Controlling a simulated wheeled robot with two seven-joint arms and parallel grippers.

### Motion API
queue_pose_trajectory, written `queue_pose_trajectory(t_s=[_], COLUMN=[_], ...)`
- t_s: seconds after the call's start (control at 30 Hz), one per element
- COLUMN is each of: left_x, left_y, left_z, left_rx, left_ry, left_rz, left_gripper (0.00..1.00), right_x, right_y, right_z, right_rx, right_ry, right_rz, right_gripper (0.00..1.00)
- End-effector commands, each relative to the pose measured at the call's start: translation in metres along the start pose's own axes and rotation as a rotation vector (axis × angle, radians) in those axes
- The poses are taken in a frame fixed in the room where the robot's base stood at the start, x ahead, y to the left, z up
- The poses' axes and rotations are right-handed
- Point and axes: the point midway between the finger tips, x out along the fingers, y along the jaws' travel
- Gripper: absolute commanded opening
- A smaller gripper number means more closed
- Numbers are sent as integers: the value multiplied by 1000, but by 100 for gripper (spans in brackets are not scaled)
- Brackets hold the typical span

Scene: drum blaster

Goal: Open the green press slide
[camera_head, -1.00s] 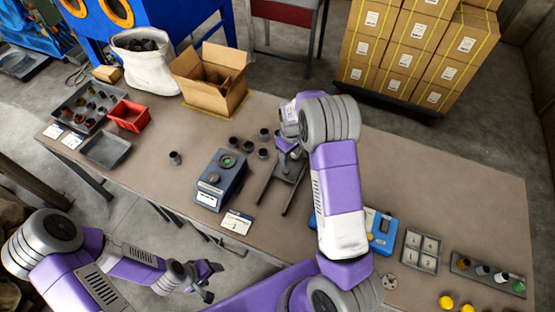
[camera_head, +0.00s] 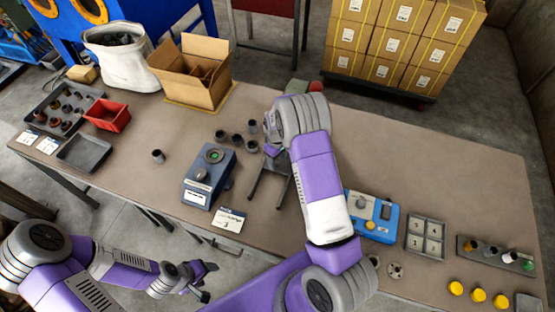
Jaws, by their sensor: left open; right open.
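The blue press box (camera_head: 208,176) stands on the table left of centre. It has a round green disc (camera_head: 213,155) on top and a metal knob (camera_head: 200,174) nearer its front. I cannot tell how far any slide on it is open. My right gripper (camera_head: 266,201) is just right of the box, with its two fingers spread and pointing towards the table's front edge. It is apart from the box and empty; its wrist is partly hidden behind my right arm. My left gripper (camera_head: 207,281) is open and empty, off the table's front edge at lower left.
Several dark cups (camera_head: 237,139) stand behind the box and one cup (camera_head: 158,156) to its left. A card (camera_head: 228,219) lies in front. A blue-and-yellow device (camera_head: 372,215) and a grey divided tray (camera_head: 426,239) are right of my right arm. The back right tabletop is clear.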

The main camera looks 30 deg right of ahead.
Motion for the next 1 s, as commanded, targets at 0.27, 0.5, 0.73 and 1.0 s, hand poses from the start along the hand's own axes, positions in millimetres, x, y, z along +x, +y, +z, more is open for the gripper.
queue_pose_trajectory(t_s=[0.27,0.5,0.73,1.0], left_x=[1,1,1,0], left_y=[0,0,0,0], left_z=[0,0,0,0], left_rx=[0,0,0,0], left_ry=[0,0,0,0], left_rz=[0,0,0,0], left_gripper=[62,62,62,62], right_x=[9,8,8,8], right_y=[0,0,0,-4], right_z=[0,0,0,-1], right_rx=[0,1,1,-5], right_ry=[1,1,1,0], right_rz=[0,0,0,0], right_gripper=[57,37,2,0])
